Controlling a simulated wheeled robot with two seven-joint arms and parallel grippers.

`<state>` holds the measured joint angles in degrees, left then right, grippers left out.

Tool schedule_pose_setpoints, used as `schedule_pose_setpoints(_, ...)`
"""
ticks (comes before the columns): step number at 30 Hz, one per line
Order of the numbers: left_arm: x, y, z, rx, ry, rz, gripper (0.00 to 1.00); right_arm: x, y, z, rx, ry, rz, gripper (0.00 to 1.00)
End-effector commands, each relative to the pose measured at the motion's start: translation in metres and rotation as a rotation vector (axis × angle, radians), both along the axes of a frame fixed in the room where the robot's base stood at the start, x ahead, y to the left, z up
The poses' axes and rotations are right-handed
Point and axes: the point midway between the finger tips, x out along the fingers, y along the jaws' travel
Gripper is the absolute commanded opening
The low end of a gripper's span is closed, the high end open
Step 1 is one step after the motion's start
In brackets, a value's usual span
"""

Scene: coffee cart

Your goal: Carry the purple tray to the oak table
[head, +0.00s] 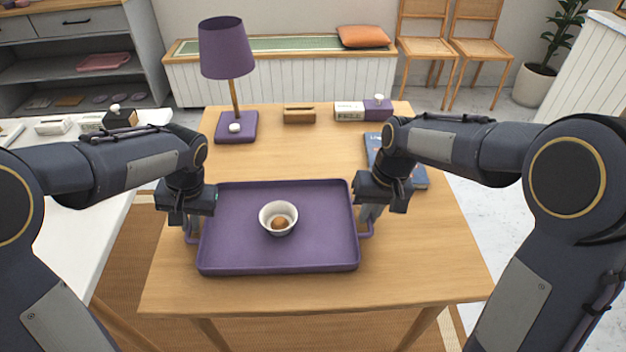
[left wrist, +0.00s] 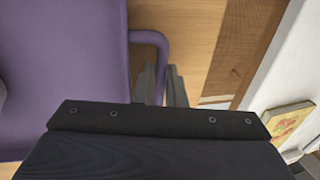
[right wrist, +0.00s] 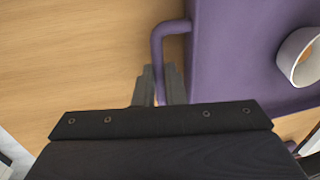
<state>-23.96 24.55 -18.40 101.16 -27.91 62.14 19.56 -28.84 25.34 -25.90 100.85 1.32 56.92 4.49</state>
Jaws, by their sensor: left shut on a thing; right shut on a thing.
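The purple tray (head: 330,250) is level over the near part of the oak table (head: 420,270); I cannot tell whether it touches the top. A white bowl (head: 266,212) with a brown round thing (head: 279,222) inside stands upright near the tray's middle. My left gripper (head: 191,232) is shut on the tray's left handle, which shows between the fingers in the left wrist view (left wrist: 163,60). My right gripper (head: 367,222) is shut on the right handle, which shows in the right wrist view (right wrist: 158,50).
A purple lamp (head: 228,50) stands at the table's back left. A wooden block (head: 299,115), a box (head: 349,111) and a purple dispenser (head: 378,108) line the back edge. A blue book (head: 420,178) lies behind my right gripper. A white counter (head: 85,225) is at left.

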Motion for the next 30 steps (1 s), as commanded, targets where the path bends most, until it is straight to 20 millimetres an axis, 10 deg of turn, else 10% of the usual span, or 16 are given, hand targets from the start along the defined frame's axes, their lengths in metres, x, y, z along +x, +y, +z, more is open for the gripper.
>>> schedule_pose_setpoints(3, 0.0, -0.001, -0.013, -0.001, -0.001, -0.001, 0.0, 0.0, 0.001, -0.013, 0.001, -0.001, 0.001, 0.0)
schedule_pose_setpoints(9, 0.0, -0.001, -0.009, -0.001, 0.0, -0.001, 0.32, 0.0, 0.0, -0.009, 0.001, 0.0, 0.001, 0.32)
schedule_pose_setpoints(20, 0.0, -0.001, -0.004, -0.002, -0.001, -0.001, 0.32, 0.0, 0.001, -0.003, 0.002, -0.001, 0.001, 0.32)
schedule_pose_setpoints(30, 0.0, -0.001, 0.044, -0.001, -0.001, -0.001, 0.32, 0.0, 0.001, 0.044, 0.001, -0.001, 0.001, 0.32)
